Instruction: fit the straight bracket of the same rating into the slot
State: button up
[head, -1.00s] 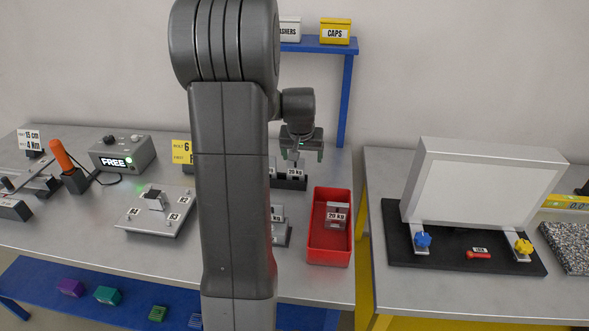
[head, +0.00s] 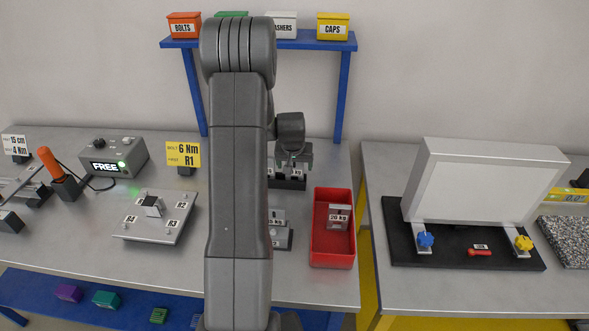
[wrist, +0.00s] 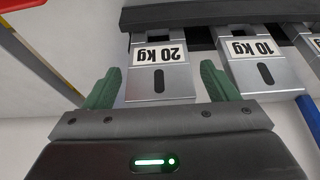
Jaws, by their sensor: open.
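My gripper (wrist: 160,72) is open, with green fingers on either side of the near end of a grey bracket marked 20 kg (wrist: 145,83). Gaps show between the fingers and the bracket. This bracket hangs from a black rack (wrist: 250,16); a bracket marked 10 kg (wrist: 266,76) is beside it. In the head view my gripper (head: 294,163) is at the rack (head: 289,184). Another bracket marked 20 kg (head: 339,217) lies in the red bin (head: 333,260). A grey fixture (head: 282,240) with a kg label is partly hidden by my arm; its slot is not clear.
A blue shelf (head: 300,43) with several small boxes stands behind the rack. A lightbox (head: 485,180) stands on the right table. Clear table lies between plate and arm.

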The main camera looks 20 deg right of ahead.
jog(key=shift+w+f, duration=0.1)
jog(key=shift+f, duration=0.3)
